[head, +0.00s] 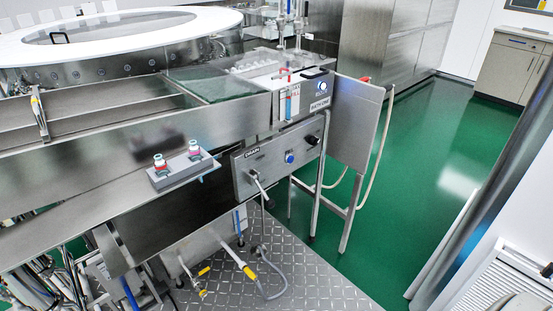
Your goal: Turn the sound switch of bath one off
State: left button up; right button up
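A steel panel labelled "BATH ONE" (319,105) is on the right end of the washer, near the upper middle of the head view. It carries a small round control with a blue-lit part (321,87) and a dark handle-like bar above it. Below it is a steel panel labelled "DRAIN" (275,168). That panel has a blue button (289,157), a black knob (312,140) and a lever at its left. No label reading "sound" is legible, so I cannot tell which control is the sound switch or its setting. Neither of my grippers shows.
A steel side plate on a frame (355,125) stands right of the panels, with a pale hose. A small grey holder (183,168) with two capped items sits on the washer's front ledge. Green floor (420,180) is open to the right. A hose lies on the tread plate (310,270).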

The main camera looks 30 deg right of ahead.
aim_at(313, 141)
jog(key=i+j, duration=0.15)
jog(key=i, duration=0.45)
jog(key=i+z, duration=0.1)
jog(key=z, duration=1.3)
